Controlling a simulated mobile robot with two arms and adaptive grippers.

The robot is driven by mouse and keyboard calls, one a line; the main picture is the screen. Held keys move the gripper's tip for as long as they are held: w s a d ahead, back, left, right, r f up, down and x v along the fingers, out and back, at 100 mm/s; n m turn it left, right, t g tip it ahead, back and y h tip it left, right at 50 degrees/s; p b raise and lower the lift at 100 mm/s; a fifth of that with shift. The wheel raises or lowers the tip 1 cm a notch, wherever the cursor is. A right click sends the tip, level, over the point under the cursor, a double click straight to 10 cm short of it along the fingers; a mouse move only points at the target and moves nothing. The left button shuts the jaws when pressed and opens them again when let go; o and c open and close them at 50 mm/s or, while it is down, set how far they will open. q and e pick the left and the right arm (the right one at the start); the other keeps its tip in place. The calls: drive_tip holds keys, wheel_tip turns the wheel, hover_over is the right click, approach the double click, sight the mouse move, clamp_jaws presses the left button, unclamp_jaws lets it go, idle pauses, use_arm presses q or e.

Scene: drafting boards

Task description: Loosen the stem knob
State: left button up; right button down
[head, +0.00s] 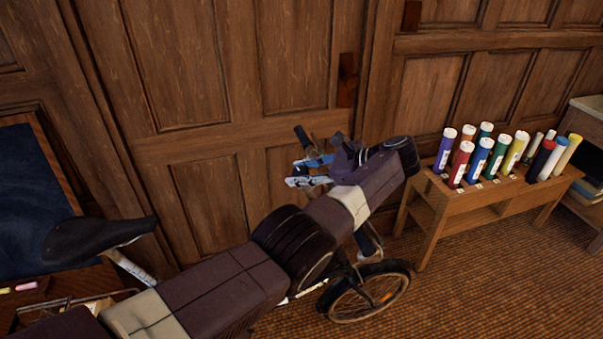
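A bicycle stands in front of the wood panelling. Its black saddle (95,238) is at the left and its front wheel (368,292) is at the lower middle. A dark handlebar grip (302,136) shows above my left gripper (310,172). My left arm reaches across the bicycle from the lower left and hides much of the frame and stem. The gripper's blue and silver fingers point left, close to the handlebar. I cannot make out the stem knob, nor whether the fingers touch anything. My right gripper is out of view.
A wooden rack (450,208) with several coloured tubes stands at the right. A grey-topped cabinet (590,115) is at the far right edge. A dark blue board (35,195) leans at the left. Carpet (480,290) is clear in front of the rack.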

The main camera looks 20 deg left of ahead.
sight(300, 170)
use_arm(q)
drive_tip(key=o, duration=0.4)
drive_tip(key=shift+a, duration=0.1)
wheel_tip(300, 170, up, 10)
drive_tip(key=shift+r, duration=0.1)
idle(0.4)
